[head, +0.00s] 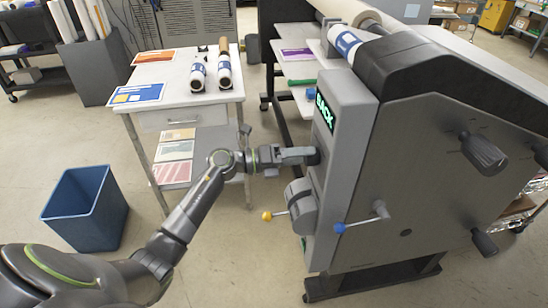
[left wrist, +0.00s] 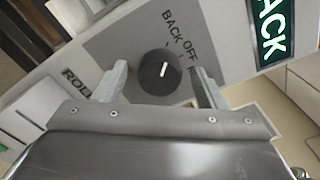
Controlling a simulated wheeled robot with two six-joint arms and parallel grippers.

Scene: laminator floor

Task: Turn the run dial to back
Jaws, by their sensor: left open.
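The run dial (left wrist: 152,72) is a round black knob with a white pointer line, on a grey panel of the laminator (head: 345,125). In the left wrist view its pointer aims up and slightly right, toward the word BACK; OFF is printed further clockwise, and a third label is partly hidden by a finger. The green lit sign (head: 325,111) on the machine reads BACK. My left gripper (head: 308,156) is at the panel. In the left wrist view its open fingers stand either side of the dial, with gaps showing between them and the knob. My right gripper is out of view.
A grey lever housing with a yellow-tipped handle (head: 267,216) sits just below the gripper. A blue-tipped handle (head: 339,228) is beside it. A white table (head: 180,105) with rolls and a blue bin (head: 85,207) stand left. Floor between bin and machine is open.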

